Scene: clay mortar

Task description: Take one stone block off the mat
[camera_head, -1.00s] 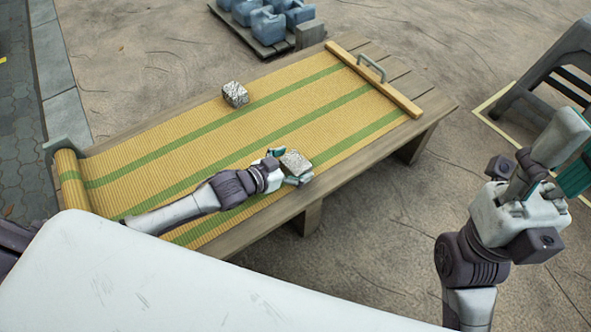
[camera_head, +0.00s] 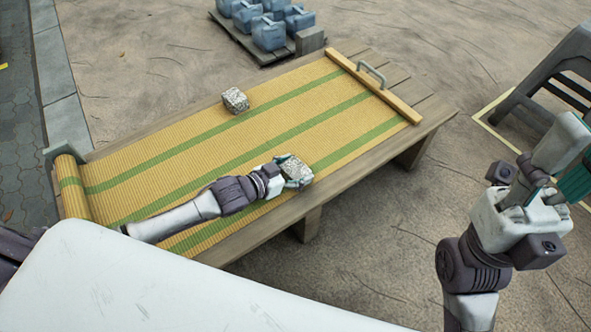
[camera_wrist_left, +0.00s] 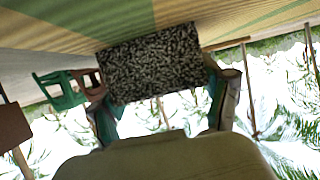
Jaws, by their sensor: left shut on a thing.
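A striped yellow and green mat (camera_head: 180,140) lies unrolled on a low wooden table. One grey speckled stone block (camera_head: 235,100) rests on the mat toward its far edge. A second stone block (camera_head: 296,169) is at the mat's near side, between the fingers of my left gripper (camera_head: 287,173). In the left wrist view this block (camera_wrist_left: 152,63) sits between both fingertips, and the gripper is shut on it. I cannot tell whether it touches the mat. My right gripper (camera_head: 540,185) is raised at the right, away from the table; its fingers are not clear.
The wooden table (camera_head: 420,115) has bare planks at its right end, past a wooden bar with a handle (camera_head: 372,75). The mat's left end is rolled (camera_head: 70,183). Blue containers (camera_head: 268,32) stand on a pallet behind. A grey stool (camera_head: 555,70) stands at the right.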

